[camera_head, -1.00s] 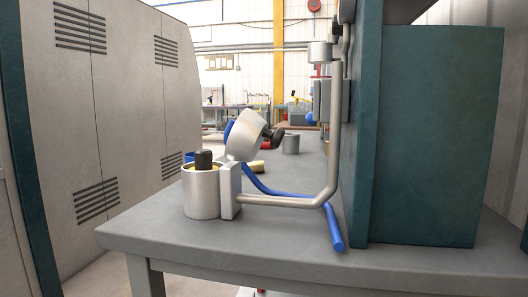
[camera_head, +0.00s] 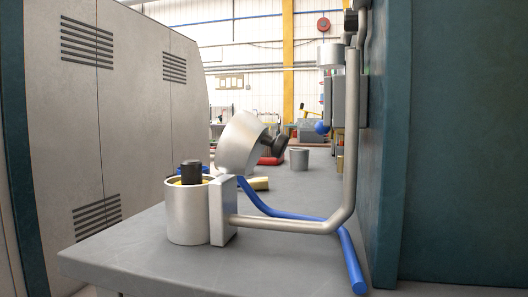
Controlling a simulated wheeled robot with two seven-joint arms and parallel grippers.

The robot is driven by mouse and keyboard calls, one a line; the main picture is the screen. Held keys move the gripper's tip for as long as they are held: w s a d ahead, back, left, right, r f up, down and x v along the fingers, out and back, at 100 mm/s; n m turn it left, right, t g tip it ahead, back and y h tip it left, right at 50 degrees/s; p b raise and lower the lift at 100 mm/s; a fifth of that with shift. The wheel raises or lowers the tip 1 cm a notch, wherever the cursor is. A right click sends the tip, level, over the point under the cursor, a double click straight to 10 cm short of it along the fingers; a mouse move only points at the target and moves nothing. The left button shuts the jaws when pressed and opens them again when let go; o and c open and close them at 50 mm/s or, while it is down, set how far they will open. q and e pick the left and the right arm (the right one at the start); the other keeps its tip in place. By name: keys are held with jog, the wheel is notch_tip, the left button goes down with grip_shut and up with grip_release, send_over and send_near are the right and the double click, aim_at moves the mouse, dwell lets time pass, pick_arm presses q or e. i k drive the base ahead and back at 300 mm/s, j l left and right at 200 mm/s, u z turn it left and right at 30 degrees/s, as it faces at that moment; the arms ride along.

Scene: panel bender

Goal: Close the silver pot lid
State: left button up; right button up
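The silver pot (camera_head: 188,215) stands on the grey table, joined on its right to a silver block (camera_head: 224,212) with a bent pipe. A black knob (camera_head: 191,172) sticks up from the pot's yellowish inside. The silver lid (camera_head: 238,143) is tilted up and open, above and to the right of the pot. A black part (camera_head: 272,144) sits at the lid's right side. Neither of my grippers shows in this view.
The bent silver pipe (camera_head: 290,222) runs right and up along the teal panel (camera_head: 387,150). A blue bar (camera_head: 352,262) lies at the table's right. A small grey cup (camera_head: 299,159) stands farther back. The table's front left (camera_head: 130,262) is bare.

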aim_at(243, 141)
jog(key=k, duration=0.5)
jog(key=k+j+u, duration=0.1)
jog(key=j, duration=0.2)
jog(key=k+j+u, duration=0.25)
jog(key=j, duration=0.4)
jog(key=k+j+u, duration=0.15)
jog(key=k+j, duration=0.1)
jog(key=j, duration=0.1)
